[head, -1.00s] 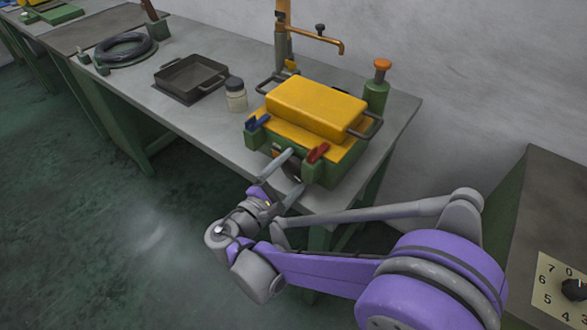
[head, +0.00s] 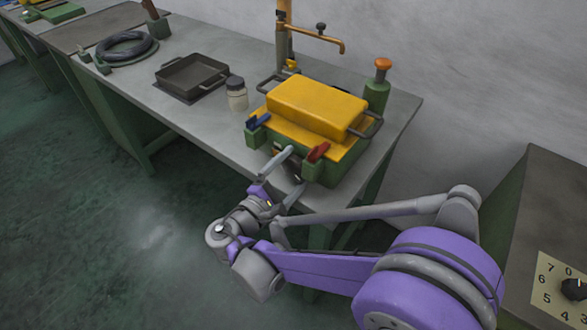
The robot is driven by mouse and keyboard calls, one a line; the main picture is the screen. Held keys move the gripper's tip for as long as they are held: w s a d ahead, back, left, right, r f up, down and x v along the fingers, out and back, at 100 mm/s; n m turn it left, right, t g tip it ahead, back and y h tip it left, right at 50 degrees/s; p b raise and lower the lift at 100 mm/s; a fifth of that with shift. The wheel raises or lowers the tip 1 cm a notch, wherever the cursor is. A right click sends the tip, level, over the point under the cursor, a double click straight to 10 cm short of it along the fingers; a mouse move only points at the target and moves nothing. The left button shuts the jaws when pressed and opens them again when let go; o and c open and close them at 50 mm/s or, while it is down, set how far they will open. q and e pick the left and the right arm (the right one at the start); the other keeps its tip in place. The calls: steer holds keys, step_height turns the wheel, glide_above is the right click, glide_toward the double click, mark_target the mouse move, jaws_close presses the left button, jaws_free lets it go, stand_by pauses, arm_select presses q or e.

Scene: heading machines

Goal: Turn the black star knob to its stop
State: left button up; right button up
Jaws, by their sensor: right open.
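A green machine with a yellow top (head: 318,105) stands on the grey bench near its front right corner. A dark round part, apparently the black star knob (head: 293,171), is on the machine's front face. It is mostly hidden by my right gripper, so its star shape and angle do not show. My right gripper (head: 296,168) is open, with one finger at the upper left of the knob and one at the lower right. I cannot tell whether the fingers touch it. My left gripper is out of view.
A green bottle with an orange cap (head: 382,65), a jar (head: 236,96) and a dark tray (head: 192,76) stand on the bench. A numbered dial (head: 573,289) is at the lower right.

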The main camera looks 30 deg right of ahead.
steer(key=v, duration=1)
steer(key=shift+s+a, duration=0.15)
steer(key=shift+a, duration=0.25)
